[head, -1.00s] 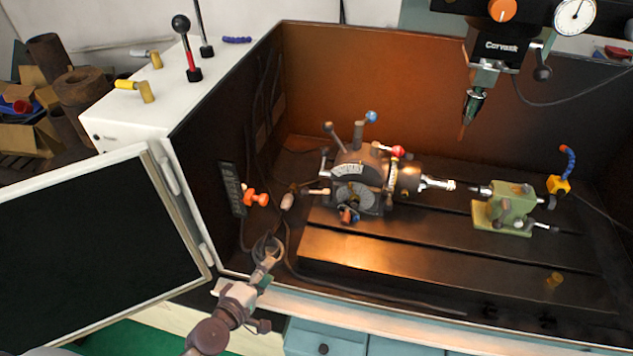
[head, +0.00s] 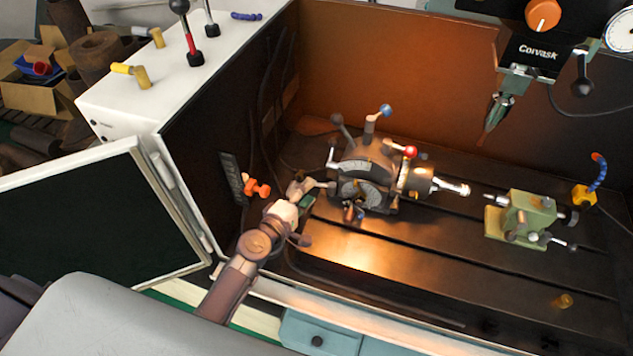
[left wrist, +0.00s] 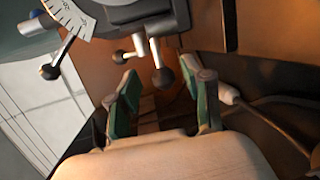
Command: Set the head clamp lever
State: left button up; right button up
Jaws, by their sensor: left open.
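The indexing head (head: 362,172) with its chuck sits on the slotted machine table. It bears a blue-knobbed lever (head: 378,117), a dark-knobbed lever (head: 341,125) and a red-knobbed lever (head: 409,153). Which one is the head clamp lever I cannot tell. My left gripper (head: 316,188) is just left of the head, low beside its graduated dial. In the left wrist view, the green-padded fingers (left wrist: 165,84) are open. A black ball knob (left wrist: 163,79) shows beyond the gap between them, with no visible contact. Other dark knobs (left wrist: 121,57) show nearby. My right gripper is out of view.
A green tailstock (head: 522,218) stands to the right on the machine table (head: 440,262). The spindle with a tool (head: 498,112) hangs above. The enclosure's side wall, with an orange fitting (head: 257,188), is close to my left arm. The door (head: 90,220) stands open at left.

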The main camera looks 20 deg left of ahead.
aim_at(316, 185)
pick_arm(q)
jog(key=x, duration=0.4)
jog(key=shift+w, duration=0.25)
jog(key=shift+d, duration=0.1)
jog(key=c, duration=0.5)
grip_shut()
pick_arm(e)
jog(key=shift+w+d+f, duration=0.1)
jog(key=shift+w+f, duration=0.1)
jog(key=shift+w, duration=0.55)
